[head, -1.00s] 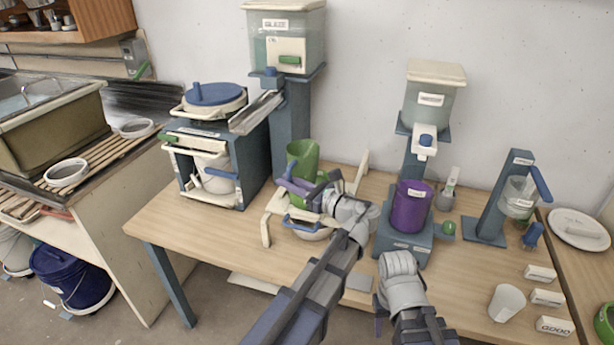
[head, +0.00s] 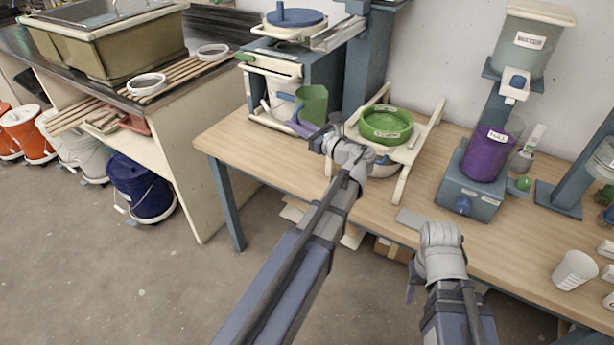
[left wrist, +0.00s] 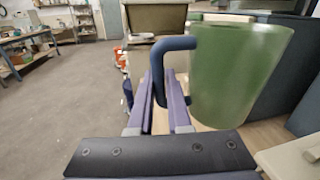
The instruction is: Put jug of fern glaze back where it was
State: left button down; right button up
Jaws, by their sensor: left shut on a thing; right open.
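The green jug (head: 314,104) with a blue handle is in my left gripper (head: 302,127). It hangs in front of the blue cabinet, left of the cream wooden stand. In the left wrist view the jug (left wrist: 238,75) looks roughly upright, and the purple fingers are shut on its blue handle (left wrist: 158,70). No name on the jug is readable, and its contents are hidden. My right gripper (head: 411,287) is open and empty, low in front of the table's front edge; its fingers are mostly hidden by the wrist.
A green round sieve (head: 385,126) sits on the cream stand (head: 420,145). The purple jug (head: 486,152) stands on a blue base (head: 466,188) to the right. A white bucket shows partly inside the blue cabinet (head: 345,75). Table (head: 250,140) is bare at its left front corner.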

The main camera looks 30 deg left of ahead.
pick_arm(q)
notch_tip(320, 180, down, 14)
jog(key=b, duration=1.3)
jog(key=shift+r, duration=0.25)
jog(key=shift+f+b, duration=0.1)
jog(key=shift+b, duration=0.3)
notch_tip(320, 180, down, 4)
jog(key=b, duration=0.4)
jog(key=shift+f, duration=0.1)
jog(key=shift+f, duration=0.1)
jog(key=shift+f+b, duration=0.15)
jog(key=shift+b, duration=0.15)
jog(key=c, duration=0.9)
grip_release()
jog(key=shift+o, duration=0.2)
jog(key=shift+r, duration=0.25)
jog(key=v, duration=1.2)
